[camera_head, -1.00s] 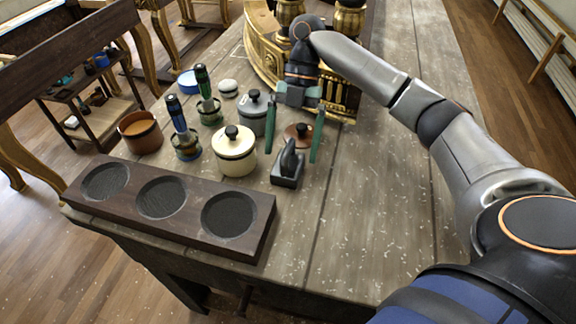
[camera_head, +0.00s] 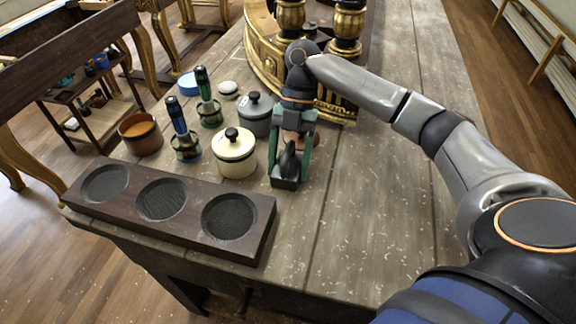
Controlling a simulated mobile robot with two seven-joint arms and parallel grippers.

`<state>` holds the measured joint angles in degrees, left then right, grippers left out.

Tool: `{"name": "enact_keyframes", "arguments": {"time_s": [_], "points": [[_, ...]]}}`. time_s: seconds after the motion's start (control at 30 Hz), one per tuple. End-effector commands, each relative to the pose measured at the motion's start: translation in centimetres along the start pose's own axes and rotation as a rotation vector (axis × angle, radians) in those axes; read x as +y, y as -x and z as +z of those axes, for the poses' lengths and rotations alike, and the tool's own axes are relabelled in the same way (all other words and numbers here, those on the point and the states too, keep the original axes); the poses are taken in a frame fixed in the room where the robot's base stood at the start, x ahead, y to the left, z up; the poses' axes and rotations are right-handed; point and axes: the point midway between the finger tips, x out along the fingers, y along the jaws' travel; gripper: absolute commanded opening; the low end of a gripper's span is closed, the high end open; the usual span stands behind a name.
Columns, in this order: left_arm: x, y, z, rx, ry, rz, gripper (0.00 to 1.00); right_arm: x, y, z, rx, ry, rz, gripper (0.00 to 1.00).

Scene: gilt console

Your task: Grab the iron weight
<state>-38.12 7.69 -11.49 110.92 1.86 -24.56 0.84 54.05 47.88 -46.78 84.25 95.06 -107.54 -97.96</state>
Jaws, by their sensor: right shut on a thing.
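The iron weight (camera_head: 286,181) is a dark block with a raised grip on top. It stands upright on the wooden table, right of the cream lidded pot. My right gripper (camera_head: 290,167) reaches down over it from behind, its green fingers on either side of the weight's grip. The right gripper is shut on the weight, and its fingers hide part of the grip. The weight appears to rest on the table. My left gripper is not in view.
A cream pot (camera_head: 235,153) and a grey pot (camera_head: 256,115) stand close to the left. A dark tray (camera_head: 198,231) with three round recesses lies in front. A gilt console piece (camera_head: 262,50) stands behind. The table's right side (camera_head: 385,220) is clear.

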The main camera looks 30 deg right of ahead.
Motion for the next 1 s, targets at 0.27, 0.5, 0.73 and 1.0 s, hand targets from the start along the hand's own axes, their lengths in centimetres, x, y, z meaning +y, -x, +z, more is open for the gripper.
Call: {"name": "enact_keyframes", "arguments": {"time_s": [0.27,0.5,0.73,1.0], "points": [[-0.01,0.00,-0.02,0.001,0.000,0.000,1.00,-0.03,0.03,0.00,0.000,0.000,-0.001,0.18],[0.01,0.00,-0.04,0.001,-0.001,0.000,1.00,-0.04,0.03,0.00,0.000,0.000,-0.001,0.00],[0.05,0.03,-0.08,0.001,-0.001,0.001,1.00,0.04,0.27,-0.11,0.000,0.002,0.003,0.00],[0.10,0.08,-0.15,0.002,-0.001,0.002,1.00,0.08,0.73,-0.36,0.000,0.003,0.004,0.00]]}}
